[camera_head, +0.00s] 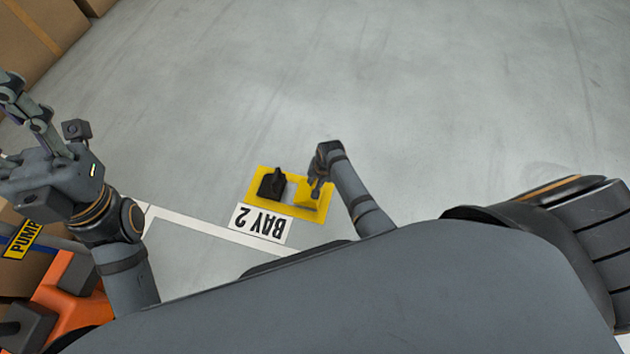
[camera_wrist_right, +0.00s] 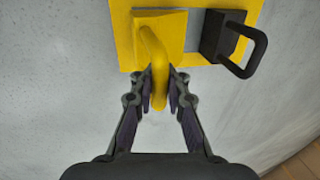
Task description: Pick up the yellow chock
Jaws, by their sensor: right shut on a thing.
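The yellow chock (camera_head: 309,197) sits on the right part of a flat yellow plate (camera_head: 262,178) on the floor. In the right wrist view the yellow chock (camera_wrist_right: 176,28) shows a raised loop handle. My right gripper (camera_head: 317,182) is above it, and in the wrist view its fingers (camera_wrist_right: 160,88) are shut on the handle from both sides. I cannot make out any gap between the chock and the plate. My left gripper (camera_head: 80,148) is at the far left, away from the plate; its fingertips are not clear.
A black chock (camera_head: 272,184) with its own handle stands beside the yellow one; it also shows in the wrist view (camera_wrist_right: 222,36). A white "BAY 2" sign (camera_head: 261,224) lies by the plate. An orange machine (camera_head: 72,297) marked PUMP and cardboard boxes (camera_head: 38,38) are at left. The floor beyond is clear.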

